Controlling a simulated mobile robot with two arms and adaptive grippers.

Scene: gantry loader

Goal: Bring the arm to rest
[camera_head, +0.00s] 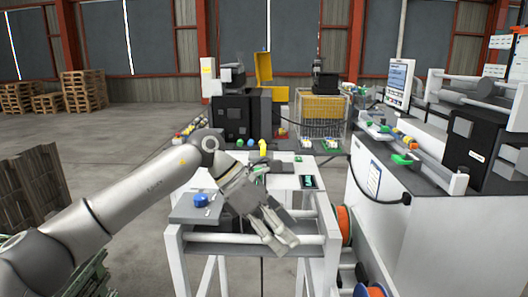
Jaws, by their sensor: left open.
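My left arm comes in from the lower left and reaches over the white workbench. My left gripper (281,232) is at its end, over the front part of the bench frame, fingers pointing down and to the right. Its fingers are apart and I see nothing held between them. My right gripper does not show. Part of the bench top behind the left gripper is hidden by it.
The white-framed bench (313,240) holds a blue round part (201,200) and a small dark screen (308,182). A machine with a monitor (399,82) fills the right. Open floor and pallets (84,91) lie back left.

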